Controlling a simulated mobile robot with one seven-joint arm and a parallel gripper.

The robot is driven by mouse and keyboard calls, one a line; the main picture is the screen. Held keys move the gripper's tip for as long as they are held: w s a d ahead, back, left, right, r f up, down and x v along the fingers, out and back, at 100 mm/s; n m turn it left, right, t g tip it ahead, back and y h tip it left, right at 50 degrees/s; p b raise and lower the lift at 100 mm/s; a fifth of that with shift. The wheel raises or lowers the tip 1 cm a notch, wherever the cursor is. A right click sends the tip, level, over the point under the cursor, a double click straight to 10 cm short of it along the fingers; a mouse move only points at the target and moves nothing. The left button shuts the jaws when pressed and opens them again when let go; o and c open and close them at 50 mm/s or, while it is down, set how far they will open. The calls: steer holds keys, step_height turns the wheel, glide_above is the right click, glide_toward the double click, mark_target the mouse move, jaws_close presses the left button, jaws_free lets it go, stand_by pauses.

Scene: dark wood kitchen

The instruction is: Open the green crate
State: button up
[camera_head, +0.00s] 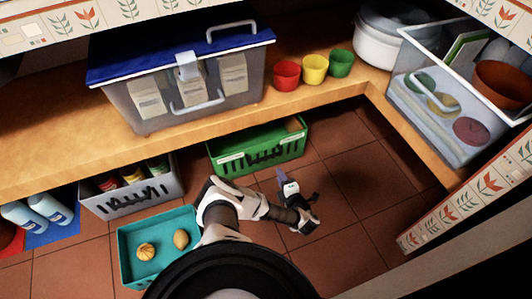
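The green crate (255,154) stands on the tiled floor just under the front edge of the wooden shelf. Its front has dark slots and pale strips near the top. A tan patch shows at its upper right; I cannot tell whether this is a lid or the inside. My gripper (298,199) is low, to the right of and in front of the crate, apart from it. No object is visible in it. The fingers are too small and dark to tell open from shut.
A teal tray (124,259) with two yellowish items and a grey crate (106,201) stand left. On the shelf are a blue-lidded clear box (128,72), red, yellow and green cups (315,69), a white pot (383,42) and a clear bin (411,66). Floor right of my gripper is clear.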

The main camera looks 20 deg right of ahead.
mark_target(269, 156)
steer(key=b+x, duration=0.5)
steer(key=x, duration=0.8)
jaws_close()
